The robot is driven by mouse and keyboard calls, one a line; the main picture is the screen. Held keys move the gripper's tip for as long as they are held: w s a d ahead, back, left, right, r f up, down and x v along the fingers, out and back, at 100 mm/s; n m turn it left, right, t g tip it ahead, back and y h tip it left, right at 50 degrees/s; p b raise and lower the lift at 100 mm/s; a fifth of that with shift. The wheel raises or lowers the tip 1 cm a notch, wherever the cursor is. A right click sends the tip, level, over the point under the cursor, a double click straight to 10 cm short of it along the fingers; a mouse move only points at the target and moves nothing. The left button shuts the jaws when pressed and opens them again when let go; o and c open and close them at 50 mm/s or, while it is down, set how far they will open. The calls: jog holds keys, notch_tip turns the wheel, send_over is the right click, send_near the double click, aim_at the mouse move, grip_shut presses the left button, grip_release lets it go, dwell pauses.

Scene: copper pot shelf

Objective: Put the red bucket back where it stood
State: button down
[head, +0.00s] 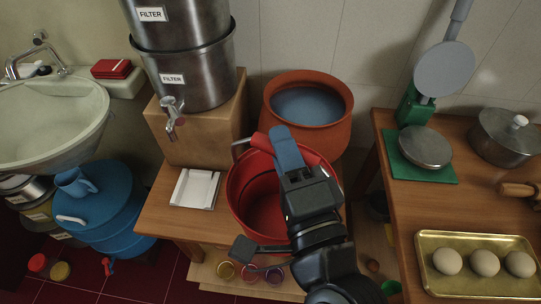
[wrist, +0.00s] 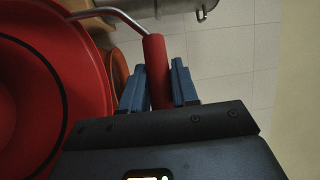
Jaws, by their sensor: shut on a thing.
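The red bucket (head: 258,200) is upright or nearly so, with its open top facing the head camera. It is at the low wooden table (head: 160,215); I cannot tell whether it rests on the top or hangs just above. My gripper (head: 284,143) is over the bucket's right side, shut on the red grip of its wire handle. In the wrist view, the blue fingers (wrist: 158,88) stand on both sides of the red handle grip (wrist: 156,58), and the red bucket (wrist: 40,90) fills the left. My arm hides the bucket's right and front parts.
A clay pot of water (head: 308,108) stands close behind the bucket. A steel filter (head: 195,75) with a tap stands on a wooden box (head: 215,135) at left. A white pad (head: 195,188) lies on the low table. The right table (head: 400,205) holds a scale and egg tray.

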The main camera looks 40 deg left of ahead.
jog(key=w+a+f+b, duration=0.3)
jog(key=w+a+f, duration=0.1)
jog(key=f, duration=0.4)
jog(key=shift+a, duration=0.65)
jog(key=shift+f+b, duration=0.45)
jog(key=shift+b, duration=0.05)
jog(key=shift+f, duration=0.15)
jog(key=c, duration=0.8)
grip_release()
jog(key=shift+c, duration=0.2)
jog(key=shift+r, duration=0.2)
